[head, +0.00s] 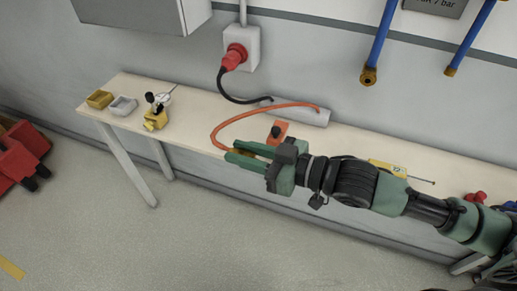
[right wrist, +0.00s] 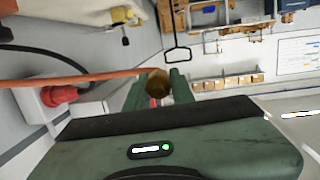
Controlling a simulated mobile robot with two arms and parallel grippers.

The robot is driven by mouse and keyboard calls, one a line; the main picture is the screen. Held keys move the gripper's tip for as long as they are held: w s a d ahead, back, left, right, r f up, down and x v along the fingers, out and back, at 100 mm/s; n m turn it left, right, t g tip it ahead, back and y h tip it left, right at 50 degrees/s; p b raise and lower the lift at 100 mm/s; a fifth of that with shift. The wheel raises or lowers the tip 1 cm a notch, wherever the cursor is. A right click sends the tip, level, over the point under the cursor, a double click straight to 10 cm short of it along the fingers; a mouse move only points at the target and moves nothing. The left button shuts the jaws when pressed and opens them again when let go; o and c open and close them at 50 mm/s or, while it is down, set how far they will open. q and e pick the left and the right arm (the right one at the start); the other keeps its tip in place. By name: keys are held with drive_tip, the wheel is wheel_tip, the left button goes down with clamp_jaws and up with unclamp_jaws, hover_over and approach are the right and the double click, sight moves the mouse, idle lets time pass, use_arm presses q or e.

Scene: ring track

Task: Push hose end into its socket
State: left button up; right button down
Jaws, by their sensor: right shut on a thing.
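The orange hose (head: 225,122) arches over the bench from the pale grey housing (head: 300,116) to my right gripper (head: 236,153). The gripper's green fingers are shut on the hose end, held over the bench's front edge. In the right wrist view, the brass hose end (right wrist: 158,85) sits between the fingers (right wrist: 156,88), with the orange hose (right wrist: 90,80) leading off to the left. An orange block with a black knob (head: 277,131) stands on the bench just behind the gripper. I cannot tell which part is the hose's socket. My left gripper is not in view.
A red plug (head: 235,56) with black cable is on the wall. Blue pipes (head: 378,45) hang right. A yellow device (head: 385,167) lies behind my arm.

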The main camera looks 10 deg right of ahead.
drive_tip(key=shift+a+r+n+g+y, duration=0.15)
drive_tip(key=shift+a+n+g+y, duration=0.45)
drive_tip(key=shift+a+n+g, duration=0.45)
drive_tip(key=shift+a, duration=0.2)
drive_tip(key=s+a+r+m+t+h, duration=0.1)
drive_tip(key=s+a+r+m+t, duration=0.1)
drive_tip(key=a+r, duration=0.4)
drive_tip(key=d+f+m+t+h, duration=0.2)
drive_tip(key=d+m+h, duration=0.1)
drive_tip(key=d, duration=0.4)
drive_tip(key=w+d+f+m+t+h, duration=0.1)
drive_tip(key=d+f+m+t+h, duration=0.1)
drive_tip(key=d+h, duration=0.4)
drive_tip(key=w+d+f+m+t+h, duration=0.1)
drive_tip(key=d+f+m+h, duration=0.3)
drive_tip(key=d, duration=0.6)
drive_tip(key=shift+m+t, duration=0.85)
drive_tip(key=shift+m, duration=0.1)
